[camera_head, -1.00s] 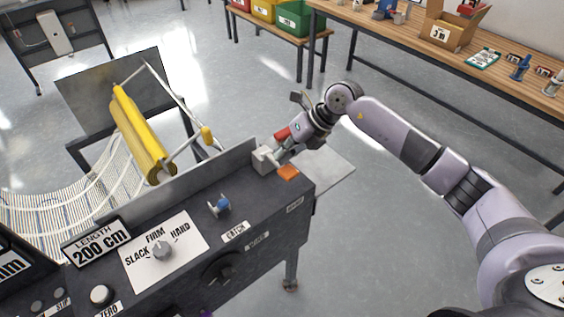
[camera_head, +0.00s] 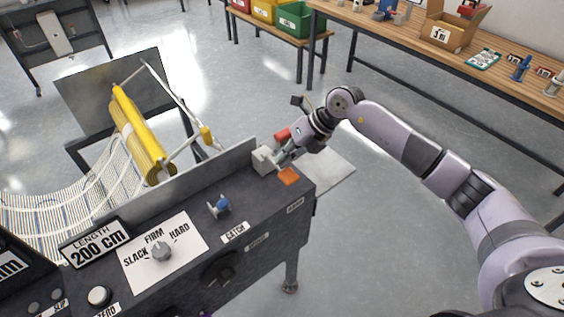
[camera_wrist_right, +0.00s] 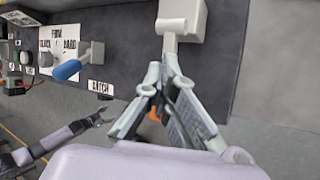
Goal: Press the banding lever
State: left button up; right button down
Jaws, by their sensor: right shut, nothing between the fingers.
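A pale grey block (camera_head: 264,160) stands on the right end of the dark machine top. In the right wrist view the block (camera_wrist_right: 189,14) has a short grey tongue (camera_wrist_right: 172,27) sticking out toward my gripper; it looks like the banding lever, though no label shows. My right gripper (camera_head: 278,158) is shut and empty, with its fingertips (camera_wrist_right: 163,72) close by the tongue's near end. I cannot tell whether they touch it. My left gripper (camera_wrist_right: 104,117) shows small in the right wrist view, below the machine's front; its jaw state is unclear.
An orange patch (camera_head: 288,176) lies in front of the block. A blue-handled catch (camera_head: 219,206) and a tension dial (camera_head: 161,252) are further left on the machine top. A raised metal wall (camera_head: 190,184) runs behind them, with a yellow roll (camera_head: 138,130) beyond.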

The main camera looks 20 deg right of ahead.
jog(key=shift+s+f, duration=0.2)
jog(key=shift+f, duration=0.35)
jog(key=shift+s+r, duration=0.1)
jog(key=shift+r, duration=0.05)
jog(key=r+p, duration=0.1)
jog(key=r, duration=0.1)
jog(key=w+r+p, duration=0.1)
jog(key=r, duration=0.1)
jog(key=shift+w+a+r, duration=0.1)
jog(key=shift+w, duration=0.1)
dwell(0.4)
jog(key=r+p, duration=0.1)
jog(key=r, duration=0.1)
jog(key=w+r+p, duration=0.1)
jog(key=r, duration=0.2)
jog(key=shift+a+p, duration=0.2)
jog(key=shift+p, duration=0.1)
